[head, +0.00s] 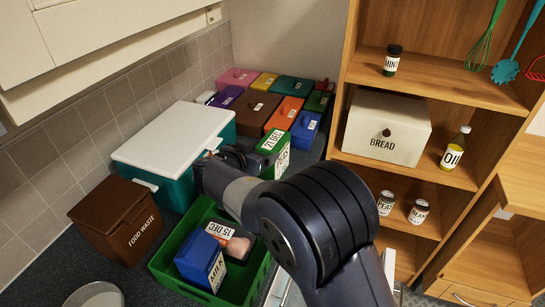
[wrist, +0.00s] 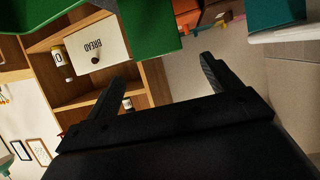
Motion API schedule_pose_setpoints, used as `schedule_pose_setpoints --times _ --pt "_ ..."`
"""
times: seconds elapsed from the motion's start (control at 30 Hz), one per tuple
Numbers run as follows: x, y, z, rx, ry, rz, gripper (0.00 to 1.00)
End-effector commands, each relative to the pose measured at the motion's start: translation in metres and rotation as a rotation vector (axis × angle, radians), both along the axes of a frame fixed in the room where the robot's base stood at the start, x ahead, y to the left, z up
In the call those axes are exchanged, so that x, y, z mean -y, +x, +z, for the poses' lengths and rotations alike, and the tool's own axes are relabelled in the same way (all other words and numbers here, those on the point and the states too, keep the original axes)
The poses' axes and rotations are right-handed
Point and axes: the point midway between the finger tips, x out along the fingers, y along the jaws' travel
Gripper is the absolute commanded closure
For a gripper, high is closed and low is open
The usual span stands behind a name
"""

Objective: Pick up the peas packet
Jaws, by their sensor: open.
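A green packet (head: 275,150) with a white label reading "21 DEC" stands on the counter right of the teal cool box, partly behind my arm. No product name is readable on it, so I cannot be sure it is the peas packet. In the wrist view a green surface (wrist: 150,30) lies beyond the fingers; it looks like this packet. My gripper (wrist: 158,88) is open and empty, its two fingers spread wide apart. In the head view my gripper is beside the cool box and above the green crate, its fingertips mostly hidden.
The teal cool box (head: 155,187) has a white lid. A green crate (head: 168,278) holds a blue milk carton (head: 200,262) and a "15 DEC" packet (head: 237,246). A brown food waste bin (head: 115,215) is left. Several coloured boxes line the back. Shelves with a bread box (head: 385,125) stand right.

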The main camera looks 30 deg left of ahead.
Motion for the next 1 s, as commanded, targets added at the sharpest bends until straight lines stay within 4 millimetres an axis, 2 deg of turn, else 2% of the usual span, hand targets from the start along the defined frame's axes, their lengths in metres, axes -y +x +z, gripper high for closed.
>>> schedule_pose_setpoints --times 0.03,0.2,0.47,0.8,1.0 --pt "0.001 0.01 -0.001 -0.001 -0.002 -0.003 0.15" --pt "0.0 0.03 -0.01 -0.002 -0.003 -0.001 0.15" --pt "0.0 0.046 -0.014 -0.002 -0.001 -0.003 0.15" --pt "-0.002 0.081 -0.026 -0.002 -0.002 -0.001 0.15" --pt "-0.002 0.087 -0.03 -0.001 0.0 -0.001 0.15"
